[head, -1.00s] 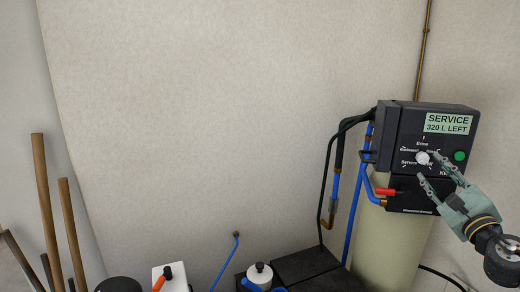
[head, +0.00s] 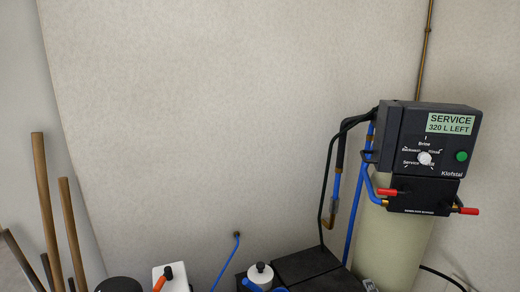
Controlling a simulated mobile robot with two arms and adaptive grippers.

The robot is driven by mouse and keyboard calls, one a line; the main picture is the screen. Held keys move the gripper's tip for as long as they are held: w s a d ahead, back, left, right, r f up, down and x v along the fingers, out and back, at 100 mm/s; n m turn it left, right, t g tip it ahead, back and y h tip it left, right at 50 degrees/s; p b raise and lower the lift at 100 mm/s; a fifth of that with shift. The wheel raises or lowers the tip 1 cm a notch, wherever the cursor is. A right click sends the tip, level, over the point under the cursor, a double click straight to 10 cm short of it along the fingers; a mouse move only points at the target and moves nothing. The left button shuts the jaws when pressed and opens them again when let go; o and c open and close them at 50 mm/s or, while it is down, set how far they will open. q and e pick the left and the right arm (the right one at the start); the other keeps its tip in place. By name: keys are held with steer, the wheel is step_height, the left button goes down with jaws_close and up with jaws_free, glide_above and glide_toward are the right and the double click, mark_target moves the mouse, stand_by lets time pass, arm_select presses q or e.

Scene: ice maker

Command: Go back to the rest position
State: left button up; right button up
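The black control head (head: 428,140) stands on the pale tank at the right. Its display (head: 450,123) reads "SERVICE 320 L LEFT". The white knob (head: 424,158) and the green button (head: 461,156) are uncovered, with nothing touching them. A small grey piece (head: 370,285) shows at the bottom edge, apart from the control head. It looks like part of my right gripper, but too little shows to tell its opening. My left gripper is not in view.
Red-handled valves (head: 468,211) stick out below the control head. Blue pipes (head: 356,205) and black hoses run down its left side. Black boxes (head: 305,264) stand at the bottom. Wooden poles (head: 46,210) lean at the left.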

steer(key=s+a+f+m+g+y, duration=0.1)
steer(key=s+a+f+m+g, duration=0.15)
steer(key=s+f+m, duration=0.55)
steer(key=s+a+f+m+g+y, duration=0.15)
steer(key=s+m+g, duration=0.25)
steer(key=s, duration=0.7)
steer(key=s+a+f+m+g, duration=0.35)
steer(key=s+f+m, duration=0.3)
steer(key=s, duration=0.35)
step_height(320, 180, down, 35)
steer(key=s+d+g+b, duration=0.1)
steer(key=s+b, duration=0.1)
steer(key=b, duration=0.6)
steer(key=s+d+f+b, duration=0.1)
steer(key=s+f+b, duration=0.2)
steer(key=s+f, duration=0.5)
steer(key=s+d+f+g+b, duration=0.1)
steer(key=s+d+f+b, duration=0.1)
steer(key=s+f, duration=0.6)
step_height(320, 180, down, 5)
steer(key=shift+r+n+b, duration=0.1)
steer(key=shift+n+b, duration=0.25)
steer(key=shift+b, duration=0.4)
